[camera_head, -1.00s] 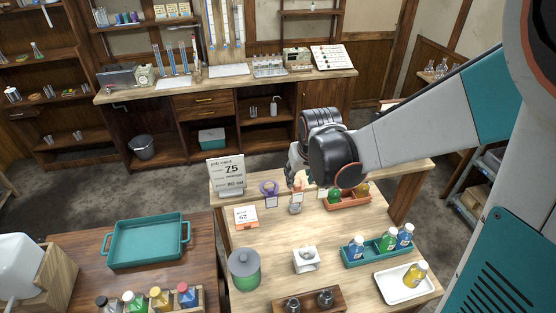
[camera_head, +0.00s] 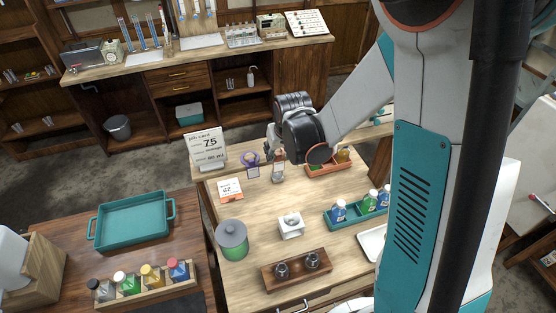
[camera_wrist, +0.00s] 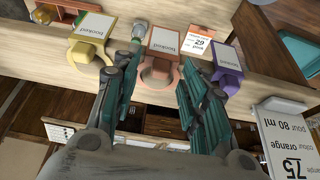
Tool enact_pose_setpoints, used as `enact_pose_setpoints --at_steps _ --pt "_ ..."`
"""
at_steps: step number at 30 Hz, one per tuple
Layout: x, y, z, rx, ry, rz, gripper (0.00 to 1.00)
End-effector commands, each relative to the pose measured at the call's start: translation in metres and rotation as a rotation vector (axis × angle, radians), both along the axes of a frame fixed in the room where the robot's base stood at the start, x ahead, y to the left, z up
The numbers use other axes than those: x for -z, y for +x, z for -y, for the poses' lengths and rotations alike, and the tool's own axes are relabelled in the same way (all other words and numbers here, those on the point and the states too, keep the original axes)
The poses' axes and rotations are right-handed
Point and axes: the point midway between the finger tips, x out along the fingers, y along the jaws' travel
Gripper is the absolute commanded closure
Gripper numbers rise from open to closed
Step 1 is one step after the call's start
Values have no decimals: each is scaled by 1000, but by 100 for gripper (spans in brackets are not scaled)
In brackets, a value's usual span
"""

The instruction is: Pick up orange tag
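The orange tag (camera_wrist: 158,70) is a ring-like holder with a white label, near the centre of the wrist view. In the head view the orange tag (camera_head: 279,156) is partly covered by my arm's end. My gripper (camera_wrist: 160,82) is open, one finger either side of the orange tag's lower part in the picture; I cannot tell whether they touch it. In the head view my gripper (camera_head: 271,148) is mostly hidden behind my wrist. A purple tag (camera_wrist: 227,61) stands to the right and a yellow tag (camera_wrist: 88,48) to the left in the wrist view.
A job card (camera_head: 205,149) and a small orange-edged card (camera_head: 230,189) stand left of the tags. An orange tray (camera_head: 330,169) with bottles is close on the right.

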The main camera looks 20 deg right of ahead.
Motion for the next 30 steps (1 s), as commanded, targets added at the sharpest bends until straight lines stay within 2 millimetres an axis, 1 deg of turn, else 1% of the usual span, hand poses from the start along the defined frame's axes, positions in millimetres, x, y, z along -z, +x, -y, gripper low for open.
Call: enact_pose_setpoints --at_steps 3,9,10,23,26,30 --pt "0 0 0 0 0 0 60" --pt "0 0 0 0 0 0 92" --pt "0 0 0 0 0 0 93" --pt "-2 0 0 0 0 0 93" --pt "-7 0 0 0 0 0 93" --pt "-19 0 0 0 0 0 93"
